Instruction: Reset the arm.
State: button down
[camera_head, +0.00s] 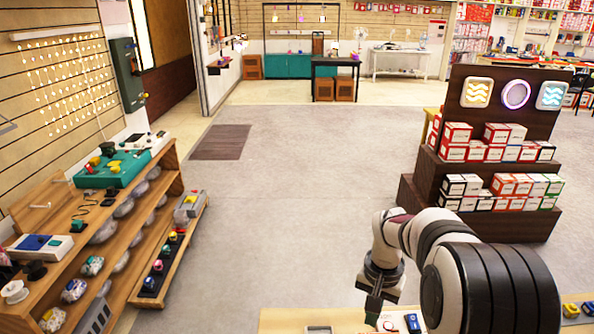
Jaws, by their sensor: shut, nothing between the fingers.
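My arm comes in from the lower right of the head view, white with black bands, and bends down at its far end. My gripper (374,306) points downward over the near table (285,321) at the bottom edge. Its dark fingers are together and nothing shows between them.
Small items, among them a blue one (413,323), lie on the table right of the gripper. A dark stepped display with boxes (480,190) stands beyond the arm. A wooden shelf unit (95,225) stands at left. The grey floor between is clear.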

jog(key=shift+r, duration=0.1)
jog(key=shift+s+a+r, duration=0.15)
jog(key=shift+s+r, duration=0.05)
jog(key=shift+r, duration=0.05)
jog(key=s+a+r, duration=0.2)
jog(key=s, duration=0.7)
jog(key=s+a+r+y, duration=0.1)
jog(key=s+a+r, duration=0.1)
jog(key=s, duration=0.7)
jog(key=s+a+r, duration=0.2)
jog(key=s+a, duration=0.2)
jog(key=s, duration=0.5)
jog(key=shift+s+a+r+y, duration=0.15)
jog(key=shift+s+r+y, duration=0.1)
jog(key=shift+r+y, duration=0.15)
